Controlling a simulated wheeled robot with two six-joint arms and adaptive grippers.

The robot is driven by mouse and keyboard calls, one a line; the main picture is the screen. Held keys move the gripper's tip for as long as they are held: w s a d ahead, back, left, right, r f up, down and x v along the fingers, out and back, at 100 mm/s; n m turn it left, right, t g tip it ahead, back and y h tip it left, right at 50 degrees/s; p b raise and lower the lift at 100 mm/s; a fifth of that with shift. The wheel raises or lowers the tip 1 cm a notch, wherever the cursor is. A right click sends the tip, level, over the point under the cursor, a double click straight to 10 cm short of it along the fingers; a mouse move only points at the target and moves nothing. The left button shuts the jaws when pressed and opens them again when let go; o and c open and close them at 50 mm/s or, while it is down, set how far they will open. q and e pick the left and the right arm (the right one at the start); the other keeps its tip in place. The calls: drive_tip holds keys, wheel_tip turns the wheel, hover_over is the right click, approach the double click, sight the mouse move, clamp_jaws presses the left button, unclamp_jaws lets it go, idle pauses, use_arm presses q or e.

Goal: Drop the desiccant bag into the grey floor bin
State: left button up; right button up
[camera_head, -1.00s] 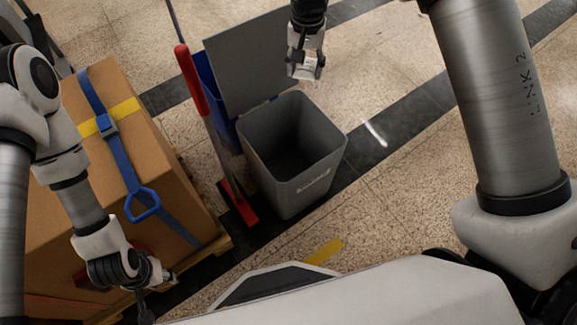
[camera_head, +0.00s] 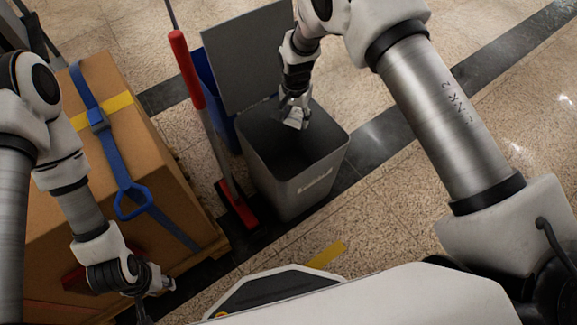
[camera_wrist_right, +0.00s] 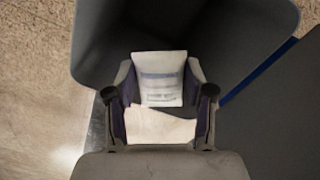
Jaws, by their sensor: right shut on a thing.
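The desiccant bag (camera_head: 295,119) is a small white packet. My right gripper (camera_head: 294,116) is shut on it, over the opening of the grey floor bin (camera_head: 300,190). The right wrist view shows the bag (camera_wrist_right: 160,78) between both fingers, with faint printed lines on it and the dark bin interior behind.
A strapped cardboard box (camera_head: 150,160) stands on a pallet at the left. A red-handled broom (camera_head: 190,75) leans beside the bin, and a blue bin (camera_head: 208,78) stands behind it. The floor right of the grey bin is clear.

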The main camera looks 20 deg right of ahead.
drive_tip(key=shift+f, duration=0.55)
use_arm(q)
drive_tip(key=shift+f, duration=0.5)
use_arm(e)
drive_tip(key=shift+r, duration=0.1)
drive_tip(key=o, duration=1.2)
wheel_tip(320, 180, up, 12)
drive_tip(key=shift+f, duration=0.1)
